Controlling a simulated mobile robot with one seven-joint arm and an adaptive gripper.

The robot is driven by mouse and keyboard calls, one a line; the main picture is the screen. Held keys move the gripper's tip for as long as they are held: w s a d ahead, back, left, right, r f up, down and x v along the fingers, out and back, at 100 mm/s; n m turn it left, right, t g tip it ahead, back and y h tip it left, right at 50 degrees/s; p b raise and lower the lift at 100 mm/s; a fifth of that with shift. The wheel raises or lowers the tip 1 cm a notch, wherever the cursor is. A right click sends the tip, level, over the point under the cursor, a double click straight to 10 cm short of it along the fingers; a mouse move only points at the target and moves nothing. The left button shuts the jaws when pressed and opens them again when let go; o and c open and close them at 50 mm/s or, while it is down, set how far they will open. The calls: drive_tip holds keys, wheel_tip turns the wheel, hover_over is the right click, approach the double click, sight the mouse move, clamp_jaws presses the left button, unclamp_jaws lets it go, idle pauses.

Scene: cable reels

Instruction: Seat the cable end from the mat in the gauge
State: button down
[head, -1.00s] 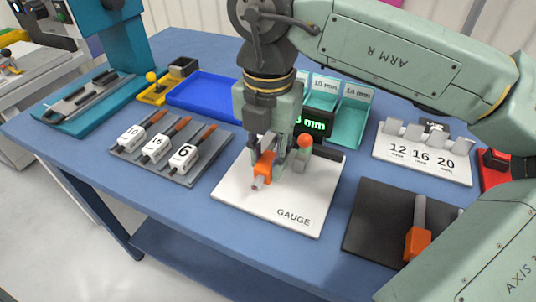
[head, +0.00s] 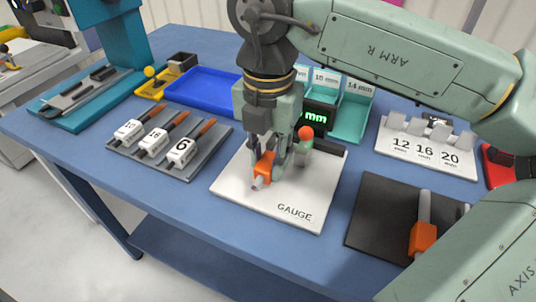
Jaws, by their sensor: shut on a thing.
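My gripper (head: 268,160) is over the white gauge plate (head: 245,205) and is shut on an orange cable end (head: 263,166). A grey tip of the cable end points down and to the left, close above the plate; I cannot tell whether it touches. The gauge's post with a red ball (head: 306,133) stands just right of my gripper. The gauge's green-lit display (head: 315,118) is partly hidden behind my gripper. On the black mat (head: 375,215) at the right lies another orange cable end (head: 423,237) with a grey stem, partly beside my arm.
A grey rack (head: 185,173) with several numbered tools lies to the left. A blue tray (head: 200,92) and teal bins (head: 352,112) stand behind. A white stand marked 12, 16, 20 (head: 425,150) is at the right. Bare blue table lies in front of the rack.

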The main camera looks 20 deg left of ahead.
sight(268, 161)
drive_tip(key=shift+f, duration=0.15)
drive_tip(key=shift+f+b, duration=0.8)
drive_tip(key=shift+b, duration=0.2)
drive_tip(key=c, duration=1.2)
unclamp_jaws()
drive_tip(key=shift+c, duration=0.2)
drive_tip(key=shift+r, duration=0.1)
wheel_tip(268, 161, up, 12)
drive_tip(key=shift+s, duration=0.1)
